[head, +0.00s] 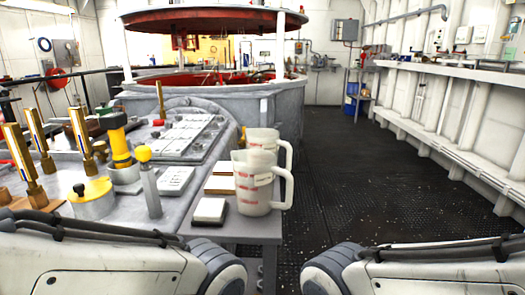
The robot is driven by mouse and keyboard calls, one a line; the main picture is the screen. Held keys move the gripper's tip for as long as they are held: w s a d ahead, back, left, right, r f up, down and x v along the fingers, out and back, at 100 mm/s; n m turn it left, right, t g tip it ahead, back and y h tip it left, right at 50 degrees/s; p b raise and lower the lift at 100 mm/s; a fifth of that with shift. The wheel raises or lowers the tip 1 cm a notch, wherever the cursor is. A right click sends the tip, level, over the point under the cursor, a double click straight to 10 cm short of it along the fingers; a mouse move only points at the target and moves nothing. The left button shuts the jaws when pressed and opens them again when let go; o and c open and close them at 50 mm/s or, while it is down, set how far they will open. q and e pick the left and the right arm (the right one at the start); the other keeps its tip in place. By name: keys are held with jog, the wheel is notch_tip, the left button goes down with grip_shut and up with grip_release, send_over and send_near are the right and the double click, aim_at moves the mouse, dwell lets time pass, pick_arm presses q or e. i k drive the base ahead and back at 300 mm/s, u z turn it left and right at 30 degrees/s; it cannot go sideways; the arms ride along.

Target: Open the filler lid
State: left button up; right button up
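A round yellow lid (90,189) with a small dark knob sits flat on a short grey cylindrical neck (95,208) on the grey console, at the left of the head view. It looks like the filler lid and rests shut on the neck. Neither of my grippers is in view. Only white links of my two arms show along the bottom edge, at the left and at the right.
Several brass levers (80,132) stand left of the lid. A yellow-handled fitting (119,140) and a yellow-knobbed lever (147,172) stand right of it. Measuring jugs (254,190) stand on a side shelf (229,228). The dark floor (370,190) at right is clear.

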aim_at(80, 192)
jog(key=z, duration=1.05)
jog(key=k, duration=0.7)
jog(key=u, duration=1.65)
